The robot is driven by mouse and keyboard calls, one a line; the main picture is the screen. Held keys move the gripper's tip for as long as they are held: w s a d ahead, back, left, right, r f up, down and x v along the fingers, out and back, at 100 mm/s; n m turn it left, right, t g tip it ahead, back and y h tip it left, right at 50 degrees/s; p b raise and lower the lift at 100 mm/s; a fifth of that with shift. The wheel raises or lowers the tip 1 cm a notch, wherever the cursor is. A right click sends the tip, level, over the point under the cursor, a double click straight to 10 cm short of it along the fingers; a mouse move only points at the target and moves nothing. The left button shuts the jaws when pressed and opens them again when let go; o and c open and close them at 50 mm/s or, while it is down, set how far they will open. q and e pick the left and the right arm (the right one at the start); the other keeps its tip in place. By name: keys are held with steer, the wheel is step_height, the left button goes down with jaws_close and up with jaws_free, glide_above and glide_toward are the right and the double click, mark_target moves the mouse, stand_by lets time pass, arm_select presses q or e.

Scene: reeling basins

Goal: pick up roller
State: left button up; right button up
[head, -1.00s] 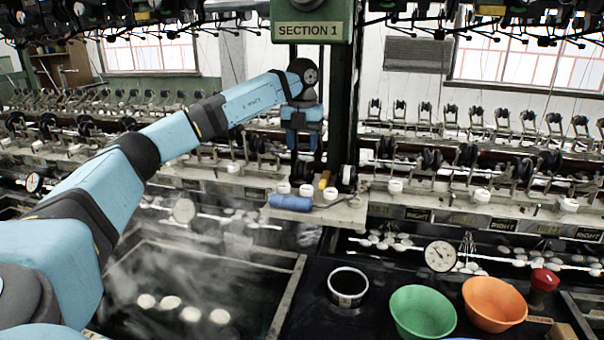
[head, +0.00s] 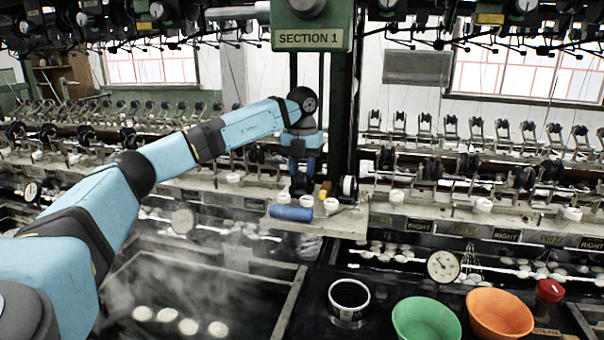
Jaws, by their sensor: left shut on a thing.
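My left gripper (head: 302,177) points down over the small ledge (head: 345,226) below the "SECTION 1" sign. Its fingers are shut on a small dark thing, which I take to be the roller (head: 302,186). The fingers hide part of it, and I cannot tell whether it touches the ledge. White cups (head: 306,201) stand just below and beside it. A blue cylinder (head: 291,212) lies on the ledge in front. My right gripper is not in view.
A dark green post with the "SECTION 1" sign (head: 309,39) rises close behind the gripper. A white-rimmed pot (head: 348,299), a green bowl (head: 426,320) and an orange bowl (head: 500,314) stand in front. Steaming basins lie left.

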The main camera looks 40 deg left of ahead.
mark_target(302, 172)
arm_select(q)
step_height(302, 172, up, 4)
steer(key=shift+s+d+f+p, duration=0.1)
steer(key=shift+s+f+p, duration=0.1)
steer(key=shift+p, duration=0.4)
steer(key=s+d, duration=0.4)
steer(key=s, duration=0.3)
steer(key=s+d+p, duration=0.1)
steer(key=s+d, duration=0.3)
steer(key=s, duration=0.4)
steer(key=shift+s+d, duration=0.2)
steer(key=shift+d, duration=0.05)
steer(key=shift+f, duration=0.1)
